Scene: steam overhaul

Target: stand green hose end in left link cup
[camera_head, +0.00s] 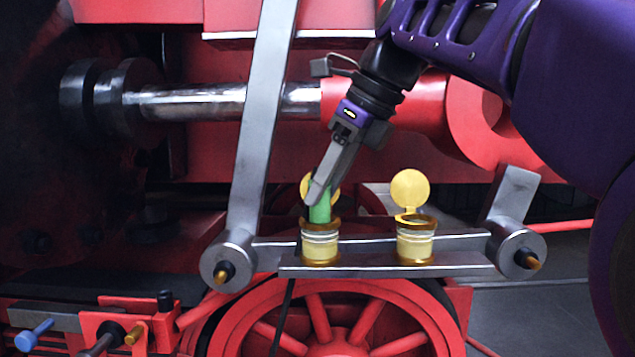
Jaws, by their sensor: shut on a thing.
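The green hose end (320,213) is upright at the left link cup (320,247), a brass and pale cup with its round lid (306,187) open behind. Its lower part is hidden by the cup's rim, so it appears to be inside the cup's mouth. My gripper (318,195) comes down from the upper right, tilted, and is shut on the upper part of the green hose end. The right link cup (415,244) stands empty-looking on the same bar, its round yellow lid raised.
A grey steel link bar (365,260) carries both cups. A tall steel lever (262,120) rises just left of the left cup. Red wheel (330,325) lies below, and a red cylinder (425,110) is behind my arm. A blue-handled fitting (35,334) is at lower left.

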